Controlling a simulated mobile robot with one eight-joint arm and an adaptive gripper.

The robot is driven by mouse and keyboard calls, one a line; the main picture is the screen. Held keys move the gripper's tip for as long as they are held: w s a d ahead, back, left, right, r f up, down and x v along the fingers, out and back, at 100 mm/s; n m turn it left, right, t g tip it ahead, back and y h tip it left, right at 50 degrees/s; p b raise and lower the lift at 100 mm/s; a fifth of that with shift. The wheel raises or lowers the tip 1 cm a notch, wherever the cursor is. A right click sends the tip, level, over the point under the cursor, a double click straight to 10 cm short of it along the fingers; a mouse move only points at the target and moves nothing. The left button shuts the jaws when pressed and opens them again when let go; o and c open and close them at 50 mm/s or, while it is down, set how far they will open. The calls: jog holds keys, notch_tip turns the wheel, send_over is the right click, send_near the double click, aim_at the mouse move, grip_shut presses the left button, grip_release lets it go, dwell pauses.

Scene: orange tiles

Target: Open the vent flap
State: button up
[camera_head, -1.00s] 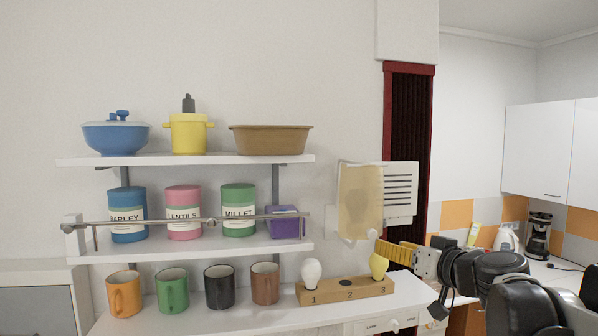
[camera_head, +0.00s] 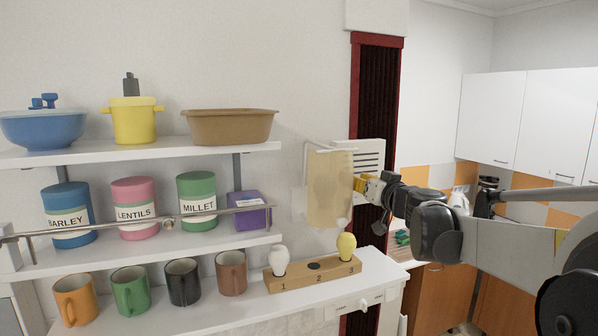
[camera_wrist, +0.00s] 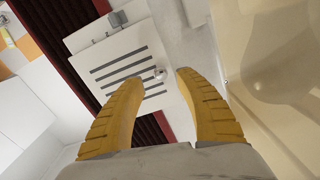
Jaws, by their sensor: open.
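The white vent (camera_head: 369,153) with dark slots is on the wall right of the shelves, partly hidden by a hanging beige board (camera_head: 328,192). In the wrist view the vent's slotted face (camera_wrist: 112,62) lies beyond my fingers, tilted in the picture. My gripper (camera_head: 358,184) is beside the board's right edge, just below the slots. It also shows in the wrist view (camera_wrist: 160,77), with its two yellow fingers apart and nothing between them. I cannot tell whether the fingertips touch the vent.
The beige board (camera_wrist: 275,75) is close on the right in the wrist view. Below my gripper, a wooden block (camera_head: 312,273) holds a white bulb (camera_head: 279,260) and a yellow bulb (camera_head: 346,246). Shelves with canisters and mugs are left. A dark red-framed opening (camera_head: 377,95) is behind.

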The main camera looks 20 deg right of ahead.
aim_at(363, 170)
jog(key=w, duration=0.4)
jog(key=shift+w+a+p, duration=0.1)
jog(key=shift+w+p, duration=0.2)
jog(key=shift+w, duration=0.1)
jog(key=shift+s+r, duration=0.1)
jog(key=shift+s, duration=0.05)
jog(key=shift+c, duration=0.5)
grip_shut()
